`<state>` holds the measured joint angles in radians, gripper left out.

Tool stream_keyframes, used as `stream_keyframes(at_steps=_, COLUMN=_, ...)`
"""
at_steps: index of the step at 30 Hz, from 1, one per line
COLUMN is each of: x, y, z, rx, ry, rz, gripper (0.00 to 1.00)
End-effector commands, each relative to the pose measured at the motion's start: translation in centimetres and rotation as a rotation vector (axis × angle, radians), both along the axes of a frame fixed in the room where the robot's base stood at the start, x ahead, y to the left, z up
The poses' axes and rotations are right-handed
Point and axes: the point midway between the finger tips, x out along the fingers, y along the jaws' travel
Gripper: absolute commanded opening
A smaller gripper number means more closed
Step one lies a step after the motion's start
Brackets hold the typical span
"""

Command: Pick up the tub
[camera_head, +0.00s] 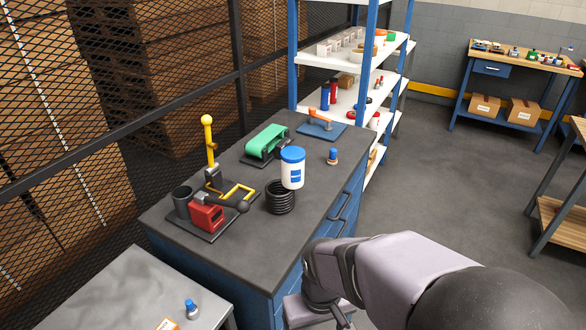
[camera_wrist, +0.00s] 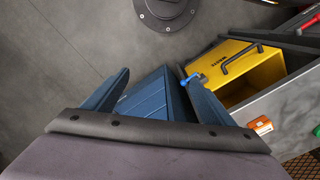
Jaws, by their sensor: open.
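The tub (camera_head: 292,168) is white with a blue lid and a blue label. It stands upright on the dark top of the blue workbench (camera_head: 240,250), just behind a black coil in the head view. My gripper (camera_wrist: 155,76) is open and empty in the wrist view, with its two fingers apart and blue cabinet drawers behind them. In the head view my gripper is low at the bottom, in front of the workbench and well away from the tub. The tub does not show in the wrist view.
The black coil (camera_head: 281,197) sits close to the tub. A red-and-yellow clamp fixture (camera_head: 208,216), a green belt unit (camera_head: 266,142) and a small blue-capped bottle (camera_head: 333,156) stand around it. A yellow box (camera_wrist: 236,70) shows in the wrist view.

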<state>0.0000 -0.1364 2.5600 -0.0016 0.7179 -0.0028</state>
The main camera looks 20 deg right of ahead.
Motion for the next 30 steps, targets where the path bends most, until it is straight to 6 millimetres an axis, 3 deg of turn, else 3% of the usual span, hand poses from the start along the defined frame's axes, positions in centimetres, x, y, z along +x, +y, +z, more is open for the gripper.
stream_keyframes(at_steps=5, x=0.6, y=0.1, z=0.0, rx=0.004, ry=-0.015, rz=0.0, gripper=0.78)
stream_keyframes(at_steps=8, x=2.5, y=0.4, z=0.0, rx=0.015, ry=-0.066, rz=-0.003, gripper=0.78)
stream_keyframes(at_steps=10, x=4.9, y=0.8, z=0.1, rx=0.027, ry=-0.129, rz=-0.006, gripper=0.78)
stream_keyframes(at_steps=14, x=11.5, y=1.5, z=0.8, rx=0.049, ry=-0.309, rz=-0.02, gripper=0.78)
stream_keyframes(at_steps=21, x=26.0, y=0.9, z=4.7, rx=0.038, ry=-0.744, rz=-0.086, gripper=0.78)
stream_keyframes(at_steps=27, x=34.7, y=-1.5, z=9.4, rx=-0.044, ry=-1.073, rz=-0.166, gripper=0.78)
stream_keyframes(at_steps=30, x=37.6, y=-3.2, z=11.8, rx=-0.105, ry=-1.219, rz=-0.211, gripper=0.78)
